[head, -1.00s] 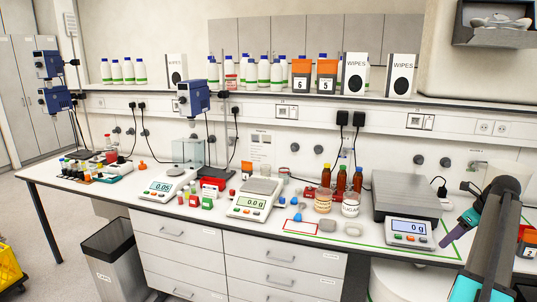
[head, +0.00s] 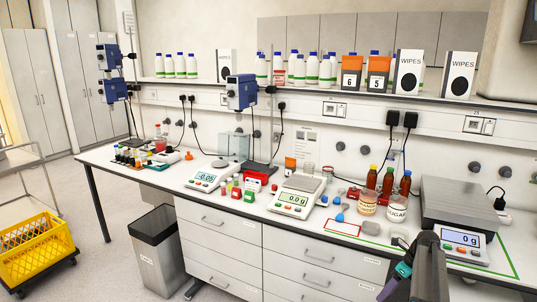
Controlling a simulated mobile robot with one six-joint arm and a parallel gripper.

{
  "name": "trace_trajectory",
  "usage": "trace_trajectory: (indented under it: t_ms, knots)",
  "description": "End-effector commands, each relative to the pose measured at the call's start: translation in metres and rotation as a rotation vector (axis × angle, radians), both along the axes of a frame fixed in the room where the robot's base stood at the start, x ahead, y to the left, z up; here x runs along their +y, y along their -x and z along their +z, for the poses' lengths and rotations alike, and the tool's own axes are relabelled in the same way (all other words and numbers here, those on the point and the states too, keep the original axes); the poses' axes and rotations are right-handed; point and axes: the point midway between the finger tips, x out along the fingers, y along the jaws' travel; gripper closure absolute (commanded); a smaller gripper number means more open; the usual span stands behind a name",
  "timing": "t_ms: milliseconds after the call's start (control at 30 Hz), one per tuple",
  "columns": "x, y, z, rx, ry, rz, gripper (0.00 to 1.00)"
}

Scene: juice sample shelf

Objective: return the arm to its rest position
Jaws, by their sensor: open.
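My gripper (head: 391,287) shows in the head view at the lower right, as a purple and teal piece beside my dark arm. It is open, and I see nothing held in it. It is in front of the bench edge, below and left of the large grey balance (head: 462,207). Part of the gripper and the lower arm is cut off by the bottom of the picture.
The white bench (head: 180,198) carries a small balance (head: 294,199), brown bottles (head: 388,181) and jars. Orange boxes, wipes and white bottles stand on the shelf.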

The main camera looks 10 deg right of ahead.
Motion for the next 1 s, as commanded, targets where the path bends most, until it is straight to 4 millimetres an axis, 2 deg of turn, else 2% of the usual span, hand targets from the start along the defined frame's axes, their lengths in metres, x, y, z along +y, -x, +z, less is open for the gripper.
trace_trajectory:
  t_ms: [33, 100, 267, 467, 700, 867, 1000]
  knots:
    - [0.025, 0.0, -0.019, 0.017, -0.009, 0.034, 0.42]
    - [0.052, 0.0, -0.041, 0.036, -0.018, 0.077, 0.42]
    - [0.115, 0.008, -0.089, 0.074, -0.032, 0.195, 0.42]
    - [0.188, 0.031, -0.145, 0.112, -0.047, 0.362, 0.42]
    - [0.267, 0.075, -0.204, 0.144, -0.063, 0.59, 0.42]
    - [0.31, 0.113, -0.239, 0.158, -0.076, 0.757, 0.42]
    - [0.343, 0.15, -0.265, 0.164, -0.091, 0.915, 0.42]
